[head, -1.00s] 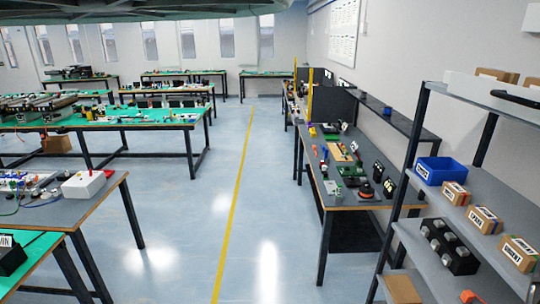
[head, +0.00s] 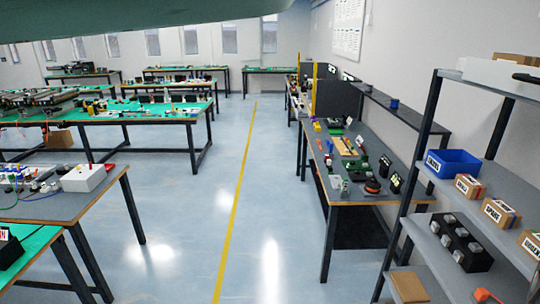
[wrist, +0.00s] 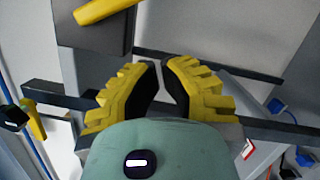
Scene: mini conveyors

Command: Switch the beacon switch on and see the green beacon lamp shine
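My gripper (wrist: 161,72) has stepped yellow fingers with dark pads, above my green wrist. The fingertips are close together with a narrow gap and nothing seen between them. I cannot tell whether this counts as open or shut. No beacon switch or green lamp can be told apart in either view. In the head view, a white box with a red part on top (head: 84,178) sits on the grey bench at left; its function is unclear. Small dark and red devices (head: 373,186) stand on the right bench, too small to identify.
A clear floor aisle (head: 262,200) with a yellow line (head: 236,200) runs ahead. Benches with green tops (head: 150,117) stand at left. A grey workbench (head: 350,199) and a shelf with a blue bin (head: 453,163) and cartons (head: 500,212) stand at right.

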